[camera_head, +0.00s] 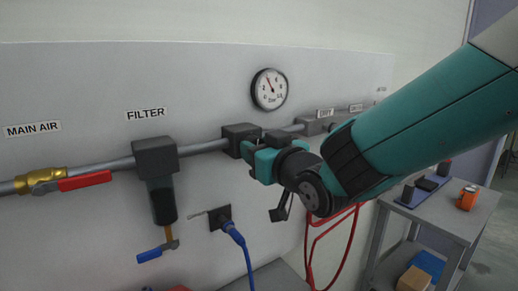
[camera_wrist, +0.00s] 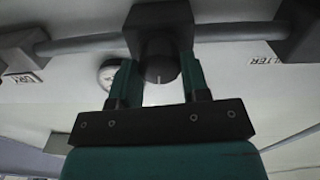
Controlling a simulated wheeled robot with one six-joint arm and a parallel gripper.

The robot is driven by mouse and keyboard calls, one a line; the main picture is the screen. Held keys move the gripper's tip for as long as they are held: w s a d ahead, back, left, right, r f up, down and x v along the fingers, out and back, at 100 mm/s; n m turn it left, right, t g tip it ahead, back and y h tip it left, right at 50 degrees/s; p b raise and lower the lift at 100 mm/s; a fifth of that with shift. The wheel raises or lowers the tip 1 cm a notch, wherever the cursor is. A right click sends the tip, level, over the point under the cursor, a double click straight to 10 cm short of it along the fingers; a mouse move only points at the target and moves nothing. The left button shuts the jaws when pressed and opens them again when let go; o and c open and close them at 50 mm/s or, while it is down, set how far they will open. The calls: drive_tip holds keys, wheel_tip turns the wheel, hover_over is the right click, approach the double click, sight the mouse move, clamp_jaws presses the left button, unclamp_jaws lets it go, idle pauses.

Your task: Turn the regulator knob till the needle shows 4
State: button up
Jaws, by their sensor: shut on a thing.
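The regulator is a dark block (camera_head: 240,135) on the grey pipe, below and left of the round pressure gauge (camera_head: 269,89). The gauge's needle points up and slightly left; its exact reading is too small to tell. My gripper (camera_head: 256,152) is at the regulator and hides the knob in the head view. In the wrist view the dark round knob (camera_wrist: 160,68), with a pale line on it, sits under the block (camera_wrist: 161,22). My gripper (camera_wrist: 160,78) is shut on the knob, one finger on each side. The gauge is partly hidden behind a finger in the wrist view.
The filter (camera_head: 160,185) with its blue drain lever (camera_head: 155,252) hangs left of the regulator. A blue hose (camera_head: 240,245) and a red hose (camera_head: 330,245) hang below. The red main air handle (camera_head: 85,181) is at far left. A grey cart (camera_head: 440,215) stands at right.

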drive_tip(key=shift+f+m+b, duration=0.15)
drive_tip(key=shift+m+b, duration=0.35)
drive_tip(key=shift+b, duration=0.5)
drive_tip(key=o, duration=0.9)
